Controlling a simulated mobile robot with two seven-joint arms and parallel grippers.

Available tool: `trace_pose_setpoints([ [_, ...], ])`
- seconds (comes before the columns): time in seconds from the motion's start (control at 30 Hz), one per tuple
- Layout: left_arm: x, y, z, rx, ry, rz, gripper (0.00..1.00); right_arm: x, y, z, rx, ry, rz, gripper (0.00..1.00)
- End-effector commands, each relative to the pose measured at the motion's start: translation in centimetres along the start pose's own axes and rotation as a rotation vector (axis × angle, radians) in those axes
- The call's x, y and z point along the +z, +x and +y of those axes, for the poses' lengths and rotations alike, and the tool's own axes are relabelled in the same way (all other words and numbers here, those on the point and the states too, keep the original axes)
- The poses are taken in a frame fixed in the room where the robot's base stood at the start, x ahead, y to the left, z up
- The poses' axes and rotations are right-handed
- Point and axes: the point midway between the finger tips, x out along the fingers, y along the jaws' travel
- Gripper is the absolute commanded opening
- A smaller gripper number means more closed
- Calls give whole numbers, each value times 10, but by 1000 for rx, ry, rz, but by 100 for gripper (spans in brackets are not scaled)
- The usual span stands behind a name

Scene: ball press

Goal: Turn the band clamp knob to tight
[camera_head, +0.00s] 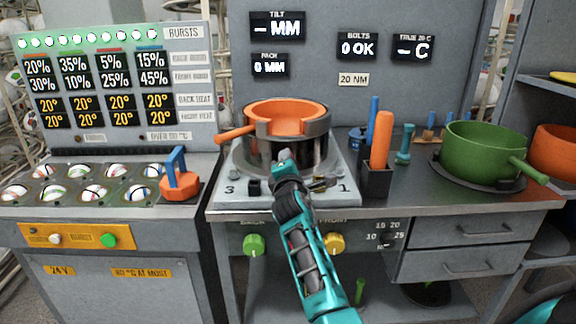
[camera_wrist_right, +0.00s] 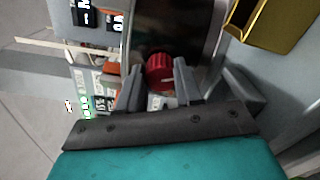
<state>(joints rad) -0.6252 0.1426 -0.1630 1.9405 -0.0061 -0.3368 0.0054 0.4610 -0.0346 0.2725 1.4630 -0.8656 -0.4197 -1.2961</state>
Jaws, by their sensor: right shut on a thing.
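The red ribbed knob (camera_wrist_right: 159,70) shows in the right wrist view, between the two dark fingers of my right gripper (camera_wrist_right: 157,88), which is shut on it. Any mark on the knob is too small to read. In the head view my teal right arm reaches up to the front of the press, with the right gripper (camera_head: 284,158) in front of the cylindrical press body. The knob is hidden there by my gripper and wrist. The press carries an orange pot-like ring (camera_head: 258,118) inside a grey band (camera_head: 318,127). My left gripper is not in view.
A black holder with an orange-handled tool (camera_head: 381,140) stands right of the press, near a green pot (camera_head: 484,150). A brass part (camera_wrist_right: 266,22) sits close to my right gripper. A ball tray (camera_head: 75,203) and an orange block with a blue handle (camera_head: 180,185) are at left.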

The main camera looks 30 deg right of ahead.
Motion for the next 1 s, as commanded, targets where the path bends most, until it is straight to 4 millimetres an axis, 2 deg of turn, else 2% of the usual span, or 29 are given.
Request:
trace_pose_setpoints([
  [0.2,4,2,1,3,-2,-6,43,0,0,-1,1,179,-1,5],
  [0.5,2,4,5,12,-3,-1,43,0,0,-1,1,342,0,5],
  [1.0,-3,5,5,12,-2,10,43,0,0,0,1,407,0,5],
])
